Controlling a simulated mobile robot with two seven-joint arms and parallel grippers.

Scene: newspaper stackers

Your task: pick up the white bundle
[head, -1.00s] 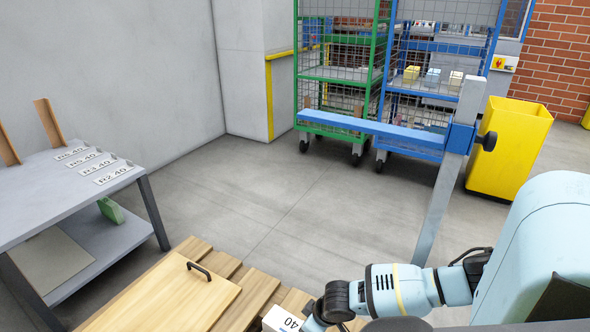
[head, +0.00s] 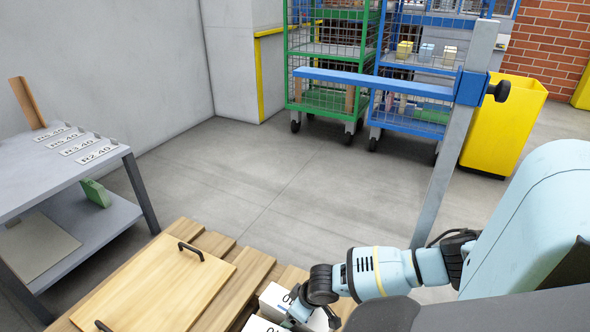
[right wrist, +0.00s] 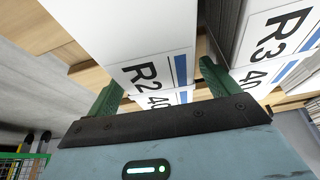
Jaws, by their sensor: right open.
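A white bundle marked R2 40 (right wrist: 130,35) fills the upper middle of the right wrist view. My open right gripper (right wrist: 160,76) has one green finger on each side of its labelled end; I cannot tell whether they touch it. A second white bundle marked R3 40 (right wrist: 270,40) is close by on the right, beyond the right finger. In the head view white bundles (head: 272,299) sit at the bottom on the wooden slats, partly hidden by my right arm and gripper (head: 308,322). My left gripper is out of view.
A wooden board with black handles (head: 160,285) lies on the slatted pallet (head: 248,275) left of the bundles. A grey shelf table (head: 60,180) stands at left. Green (head: 330,60) and blue (head: 415,115) mesh trolleys and a yellow bin (head: 503,125) stand behind.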

